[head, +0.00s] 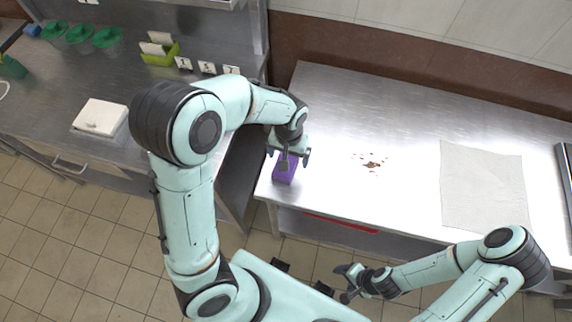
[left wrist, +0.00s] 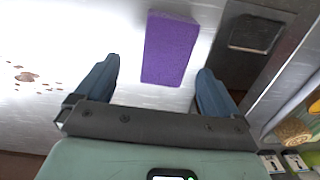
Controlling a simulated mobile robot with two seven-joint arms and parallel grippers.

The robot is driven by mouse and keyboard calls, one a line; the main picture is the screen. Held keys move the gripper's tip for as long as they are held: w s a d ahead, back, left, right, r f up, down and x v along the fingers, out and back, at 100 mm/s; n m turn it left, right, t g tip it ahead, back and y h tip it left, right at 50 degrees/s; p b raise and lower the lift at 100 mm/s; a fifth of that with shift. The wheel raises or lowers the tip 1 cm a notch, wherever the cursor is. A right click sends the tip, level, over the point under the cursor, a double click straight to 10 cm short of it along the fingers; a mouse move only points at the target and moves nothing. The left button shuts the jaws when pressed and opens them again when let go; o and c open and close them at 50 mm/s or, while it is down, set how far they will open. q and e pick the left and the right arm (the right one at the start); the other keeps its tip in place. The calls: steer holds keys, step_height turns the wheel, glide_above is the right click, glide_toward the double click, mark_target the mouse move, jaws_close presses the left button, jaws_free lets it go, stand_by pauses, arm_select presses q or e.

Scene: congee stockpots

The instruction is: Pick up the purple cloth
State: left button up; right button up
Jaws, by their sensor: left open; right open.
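The purple cloth (head: 285,173) is a small folded block on the left end of the steel table. In the left wrist view the cloth (left wrist: 170,48) lies flat between the lines of my two fingers, mostly ahead of the tips. My left gripper (head: 288,158) is open above the cloth and hides part of it in the head view. The jaws hold nothing. My right gripper (head: 347,284) is open and empty, in front of the table's near edge and away from the cloth.
The steel table (head: 400,130) has brown spots (head: 371,162) in its middle and a pale cloth sheet (head: 484,186) at right. A gap separates it from the left counter (head: 50,112), which holds a white box (head: 100,117) and a green holder (head: 160,54).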

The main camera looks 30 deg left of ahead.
arm_select(q)
steer(key=f, duration=0.4)
steer(key=shift+s+a, duration=0.35)
steer(key=shift+f, duration=0.45)
arm_select(e)
steer(key=shift+s+f, duration=0.15)
steer(key=shift+f, duration=0.05)
arm_select(q)
steer(key=c, duration=1.1)
steer(key=shift+o, duration=0.2)
steer(key=shift+r, duration=0.1)
step_height(320, 180, up, 20)
steer(key=p, duration=0.2)
arm_select(e)
steer(key=w+r, duration=0.2)
steer(key=r, duration=0.1)
steer(key=shift+w, duration=0.35)
